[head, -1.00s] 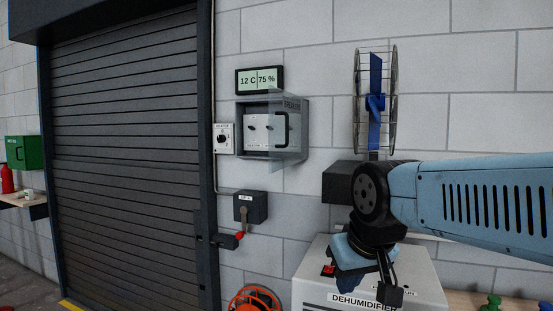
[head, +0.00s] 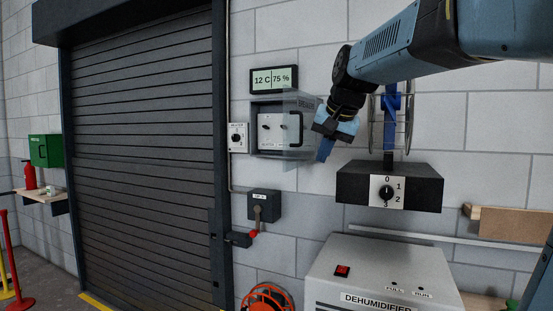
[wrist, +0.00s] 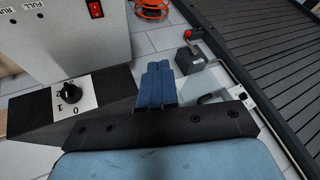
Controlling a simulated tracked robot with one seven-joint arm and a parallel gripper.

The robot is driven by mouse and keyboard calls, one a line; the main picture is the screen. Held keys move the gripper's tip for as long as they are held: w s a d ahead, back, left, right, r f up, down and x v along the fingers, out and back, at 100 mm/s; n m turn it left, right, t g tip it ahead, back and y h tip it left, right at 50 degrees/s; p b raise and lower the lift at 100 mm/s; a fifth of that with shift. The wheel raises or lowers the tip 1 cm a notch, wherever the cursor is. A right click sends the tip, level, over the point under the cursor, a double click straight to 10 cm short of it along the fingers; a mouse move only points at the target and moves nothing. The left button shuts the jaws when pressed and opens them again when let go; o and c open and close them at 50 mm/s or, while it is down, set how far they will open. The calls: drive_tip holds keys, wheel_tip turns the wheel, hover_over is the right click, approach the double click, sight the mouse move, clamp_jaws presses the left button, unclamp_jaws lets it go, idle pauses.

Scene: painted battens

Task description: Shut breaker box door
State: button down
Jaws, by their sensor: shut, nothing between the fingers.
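The breaker box (head: 254,131) is on the wall right of the roller shutter in the head view. White-faced switches show inside the box. My gripper (head: 325,151) is shut and empty, pointing down just right of the door; I cannot tell whether they touch. In the wrist view the shut fingers (wrist: 158,84) show at the centre, and a pale, partly hidden patch beside them may be the door.
The dehumidifier (head: 340,258) stands below. A lever switch (head: 265,205), a small dial (head: 237,138) and a climate display (head: 273,80) surround the breaker box.

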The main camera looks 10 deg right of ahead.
drive_tip(key=w+d+r+m, duration=0.1)
drive_tip(key=w+d+r, duration=0.1)
drive_tip(key=w+r, duration=0.4)
approach(289, 170)
drive_tip(key=d+f, duration=0.3)
drive_tip(key=f, duration=0.1)
drive_tip(key=shift+w+a+t+y, duration=0.3)
drive_tip(key=shift+w+a, duration=0.95)
drive_tip(key=shift+a, duration=0.25)
